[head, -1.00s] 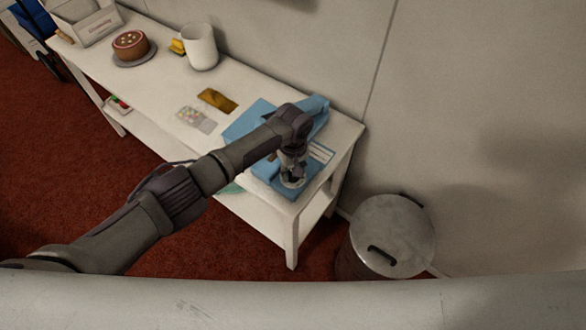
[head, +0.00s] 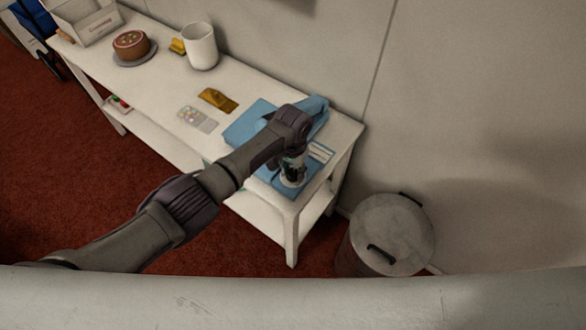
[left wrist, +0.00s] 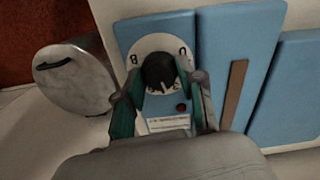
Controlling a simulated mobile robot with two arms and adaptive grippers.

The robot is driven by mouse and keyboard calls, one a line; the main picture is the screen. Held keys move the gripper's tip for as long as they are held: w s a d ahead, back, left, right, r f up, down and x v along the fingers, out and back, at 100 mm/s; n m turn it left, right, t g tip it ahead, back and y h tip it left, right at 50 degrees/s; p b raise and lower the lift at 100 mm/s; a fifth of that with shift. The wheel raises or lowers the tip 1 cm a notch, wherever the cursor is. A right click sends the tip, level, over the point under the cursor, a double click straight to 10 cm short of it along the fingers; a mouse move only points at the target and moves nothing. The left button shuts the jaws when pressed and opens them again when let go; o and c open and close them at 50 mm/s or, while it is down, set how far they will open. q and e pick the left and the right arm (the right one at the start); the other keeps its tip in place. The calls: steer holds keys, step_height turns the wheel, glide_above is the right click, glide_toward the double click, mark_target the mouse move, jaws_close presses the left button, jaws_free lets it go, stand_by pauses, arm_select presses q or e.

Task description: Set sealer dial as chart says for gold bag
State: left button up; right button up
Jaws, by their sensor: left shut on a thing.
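The blue sealer (head: 246,124) sits at the right end of the white table. In the left wrist view its body (left wrist: 215,35) carries a white dial plate (left wrist: 146,45) with letters and a black knob (left wrist: 158,70). A B shows at the plate's left; the other letters and the knob's pointer are hard to read. My left gripper (head: 292,180) is over the sealer's near right end, its fingers (left wrist: 160,88) shut on the knob. A gold bag (head: 218,99) lies flat left of the sealer.
A clear packet with coloured dots (head: 197,118) lies beside the gold bag. A metal bin (head: 392,235) stands right of the table. A red spot (left wrist: 181,107) is near the knob.

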mark_target(293, 172)
arm_select(q)
steer(key=m, duration=0.4)
steer(key=shift+m, duration=2.2)
steer(key=o, duration=1.1)
steer(key=shift+o, duration=0.2)
steer(key=shift+r, duration=0.15)
step_height(293, 172, up, 12)
